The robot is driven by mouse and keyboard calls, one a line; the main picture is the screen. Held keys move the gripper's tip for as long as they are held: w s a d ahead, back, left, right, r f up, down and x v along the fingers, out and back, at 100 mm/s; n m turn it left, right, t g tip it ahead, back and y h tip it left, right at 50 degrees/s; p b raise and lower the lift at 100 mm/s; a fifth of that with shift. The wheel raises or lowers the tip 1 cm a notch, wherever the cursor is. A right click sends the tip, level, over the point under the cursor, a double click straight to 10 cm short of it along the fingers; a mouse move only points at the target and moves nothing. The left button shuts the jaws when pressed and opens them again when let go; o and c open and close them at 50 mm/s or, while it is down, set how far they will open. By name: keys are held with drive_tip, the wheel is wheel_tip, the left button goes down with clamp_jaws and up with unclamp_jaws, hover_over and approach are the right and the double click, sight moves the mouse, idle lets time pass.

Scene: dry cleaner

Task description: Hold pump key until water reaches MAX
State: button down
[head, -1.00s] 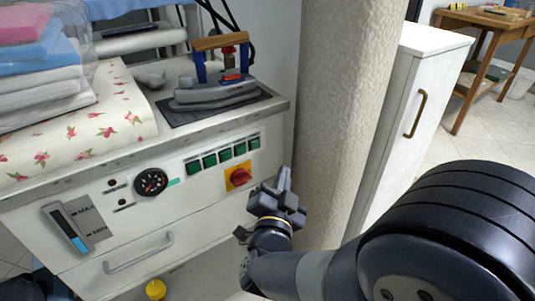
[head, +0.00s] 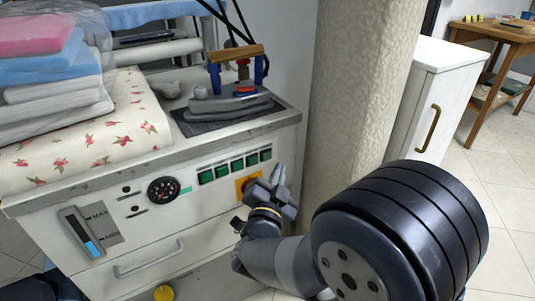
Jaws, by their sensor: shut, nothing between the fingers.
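The water gauge (head: 82,232) is a slanted window on the left of the white ironing-station panel, with MAX and MIN marks beside it. Blue fills only its lower end, near MIN and well below MAX. Several green keys (head: 222,170) sit in a row on the right of the panel; their labels are too small to read, so I cannot tell which is the pump key. My gripper (head: 274,178) is shut and empty, in front of the panel's right end, below and right of the keys. It partly hides a red knob on a yellow plate (head: 241,188).
A round dial (head: 163,190) is left of the keys. An iron (head: 232,100) rests on a dark mat above them. Folded laundry (head: 45,85) lies on the flowered board. A thick beige column (head: 362,90) stands close right of my gripper, with a white cabinet (head: 432,95) beyond.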

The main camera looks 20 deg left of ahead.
sight(267, 156)
drive_tip(key=shift+w+a, duration=0.8)
drive_tip(key=shift+a, duration=0.15)
drive_tip(key=shift+w+a, duration=0.1)
idle(1.4)
drive_tip(key=shift+w+a, duration=0.2)
drive_tip(key=shift+a, duration=0.05)
drive_tip(key=shift+w+a+b, duration=0.2)
drive_tip(key=shift+a+b, duration=0.05)
drive_tip(key=shift+b, duration=0.05)
idle(5.0)
